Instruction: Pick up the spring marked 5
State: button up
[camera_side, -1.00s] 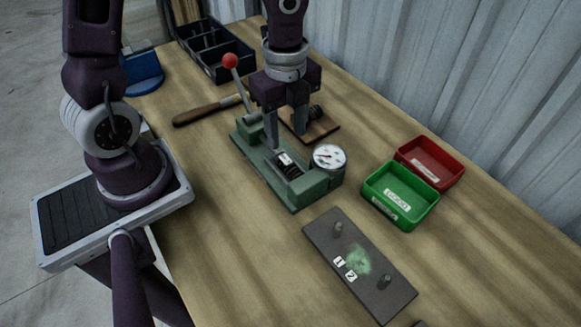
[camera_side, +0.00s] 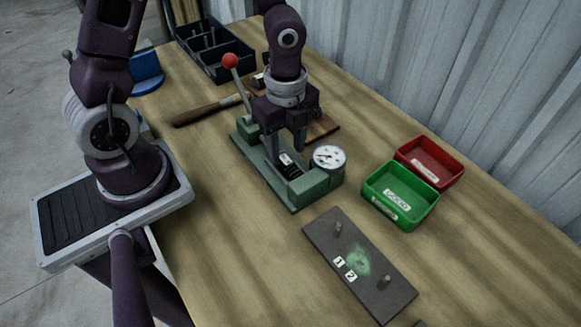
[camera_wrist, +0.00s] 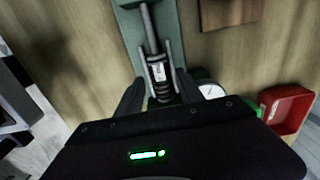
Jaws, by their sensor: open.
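A dark coil spring (camera_side: 292,171) with a white tag lies in the green tester (camera_side: 315,186). The mark on its tag is too small to read in the side view. The spring also shows in the wrist view (camera_wrist: 161,88), between my fingers, its tag unreadable there too. My gripper (camera_side: 284,150) is open above the tester, its fingers pointing down on either side of the spring's line. In the wrist view my gripper (camera_wrist: 159,88) has a finger on each side of the spring. I cannot tell whether they touch it.
The tester has a red-knobbed lever (camera_side: 230,61) and a dial gauge (camera_side: 329,157). A wooden board (camera_side: 325,128) lies behind my gripper. Green (camera_side: 400,197) and red (camera_side: 431,163) trays stand right. A dark plate (camera_side: 345,236) with pegs lies in front. A dark divided bin (camera_side: 216,50) stands behind.

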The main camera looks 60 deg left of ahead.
aim_at(287, 160)
jog(key=shift+f, duration=1.75)
jog(key=shift+c, duration=0.3)
grip_shut()
jog(key=shift+r, duration=0.1)
jog(key=shift+r, duration=3.45)
